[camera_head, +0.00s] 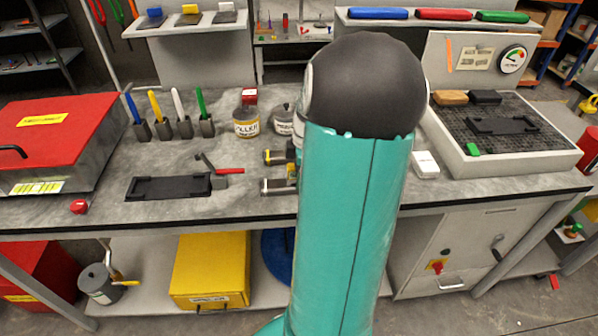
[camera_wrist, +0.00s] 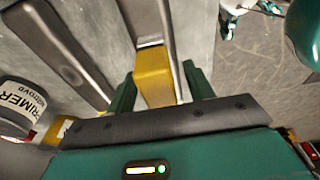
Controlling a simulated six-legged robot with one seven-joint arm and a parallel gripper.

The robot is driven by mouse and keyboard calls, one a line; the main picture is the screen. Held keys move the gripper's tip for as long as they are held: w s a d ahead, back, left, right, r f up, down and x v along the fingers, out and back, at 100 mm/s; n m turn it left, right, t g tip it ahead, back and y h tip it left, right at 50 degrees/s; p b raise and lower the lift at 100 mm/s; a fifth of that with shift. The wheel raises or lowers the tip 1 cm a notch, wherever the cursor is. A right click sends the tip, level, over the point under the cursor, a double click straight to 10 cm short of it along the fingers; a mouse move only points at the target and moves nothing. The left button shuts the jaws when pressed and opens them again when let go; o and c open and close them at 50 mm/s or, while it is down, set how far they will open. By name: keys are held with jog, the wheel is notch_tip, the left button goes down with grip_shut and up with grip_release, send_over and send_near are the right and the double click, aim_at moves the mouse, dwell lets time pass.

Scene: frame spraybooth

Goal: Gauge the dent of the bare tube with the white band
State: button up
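My gripper (camera_wrist: 160,88) shows in the wrist view with its two green fingers on either side of a yellow block (camera_wrist: 154,78). A narrow gap shows at the right finger, and the fingers look open. The block sits at the near end of a grey metal piece, with a thin pale line where they meet. A bare metal tube (camera_wrist: 72,50) lies left of it. In the head view, a tube end with yellow (camera_head: 273,157) and a pale-ended tube (camera_head: 275,187) stick out from behind my arm. My arm hides my gripper there. I cannot make out a clear white band or a dent.
A tin marked as filler (camera_head: 246,122), a primer tin (camera_wrist: 20,108), a black tray (camera_head: 168,188) and a red-handled tool (camera_head: 226,171) are on the bench. A red box (camera_head: 55,130) stands left. A framed dark mat (camera_head: 505,165) and a dial gauge (camera_head: 513,58) are right.

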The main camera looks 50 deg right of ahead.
notch_tip(320, 180, up, 14)
jog(key=s+d, duration=0.1)
jog(key=shift+s+d+f, duration=0.15)
jog(key=shift+s+d, duration=0.05)
jog(key=shift+s, duration=0.1)
jog(key=w+a+r+m+h, duration=0.1)
jog(key=w+a+r+m, duration=0.1)
jog(key=a, duration=0.7)
jog(key=w+a+r+m+h, duration=0.1)
jog(key=w+a+r, duration=0.15)
jog(key=a, duration=0.75)
jog(key=s+a+f+m+t, duration=0.1)
jog(key=s+a+m+t, duration=0.1)
jog(key=a, duration=0.7)
jog(key=s+a+f+m+t, duration=0.1)
jog(key=s+a+m+t, duration=0.1)
jog(key=a, duration=0.7)
jog(key=shift+s+a+m+y, duration=0.15)
jog(key=shift+s+m+y, duration=0.25)
jog(key=shift+s+m, duration=0.4)
